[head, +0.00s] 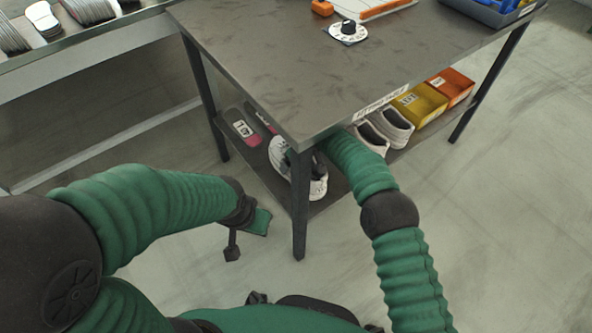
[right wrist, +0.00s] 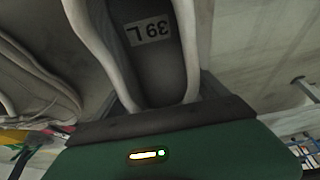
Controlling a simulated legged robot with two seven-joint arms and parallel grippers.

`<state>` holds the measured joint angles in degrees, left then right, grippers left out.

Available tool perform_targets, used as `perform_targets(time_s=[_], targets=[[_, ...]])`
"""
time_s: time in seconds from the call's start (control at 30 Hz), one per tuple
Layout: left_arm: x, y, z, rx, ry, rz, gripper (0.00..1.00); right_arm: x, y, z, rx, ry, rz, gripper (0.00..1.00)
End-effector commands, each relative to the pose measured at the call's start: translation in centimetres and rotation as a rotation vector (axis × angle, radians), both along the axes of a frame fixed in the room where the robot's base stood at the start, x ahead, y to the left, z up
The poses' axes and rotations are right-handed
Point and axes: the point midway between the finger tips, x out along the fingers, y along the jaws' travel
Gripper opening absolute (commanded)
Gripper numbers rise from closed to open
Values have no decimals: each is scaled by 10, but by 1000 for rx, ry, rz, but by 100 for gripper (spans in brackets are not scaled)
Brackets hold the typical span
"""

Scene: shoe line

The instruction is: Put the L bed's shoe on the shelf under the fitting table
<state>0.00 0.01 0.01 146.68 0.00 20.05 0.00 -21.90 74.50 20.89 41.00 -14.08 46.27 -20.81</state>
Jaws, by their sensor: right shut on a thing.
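A pale shoe with a dark insole (right wrist: 155,75) labelled "39 L" fills the middle of the right wrist view. My right gripper (right wrist: 155,120) is shut on it. In the head view my right arm reaches under the fitting table (head: 270,70), and the tabletop hides that gripper. A white shoe (head: 282,157) shows at the lower shelf (head: 262,165), partly behind the near leg. It seems to be the held one; whether it rests on the shelf is unclear. My left gripper (head: 258,222) hangs low left of that leg, away from the shoes; its jaws are unclear.
Two pale shoes (head: 393,127) stand farther right on the shelf, beside a yellow box (head: 420,104) and an orange box (head: 452,86). A dark item with a pink end (head: 240,127) lies at the shelf's left. Table legs (head: 300,205) bound the opening. The floor left is clear.

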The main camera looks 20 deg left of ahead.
Motion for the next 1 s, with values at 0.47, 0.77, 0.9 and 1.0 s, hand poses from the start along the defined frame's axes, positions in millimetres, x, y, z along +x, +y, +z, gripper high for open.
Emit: perform_targets(time_s=[0.47, 0.77, 0.9, 1.0], targets=[[0, 0, -31, 0, -1, 0, 36, 0, 6, -34, 1, -1, 0, 26], [0, 0, -32, 0, 0, 0, 36, 0, 6, -37, 1, 1, 0, 100], [0, 0, -32, 0, 0, 0, 36, 0, 6, -37, 1, 1, 0, 100], [0, 0, -27, 0, 0, 0, 36, 0, 5, -29, 0, 0, 0, 100]])
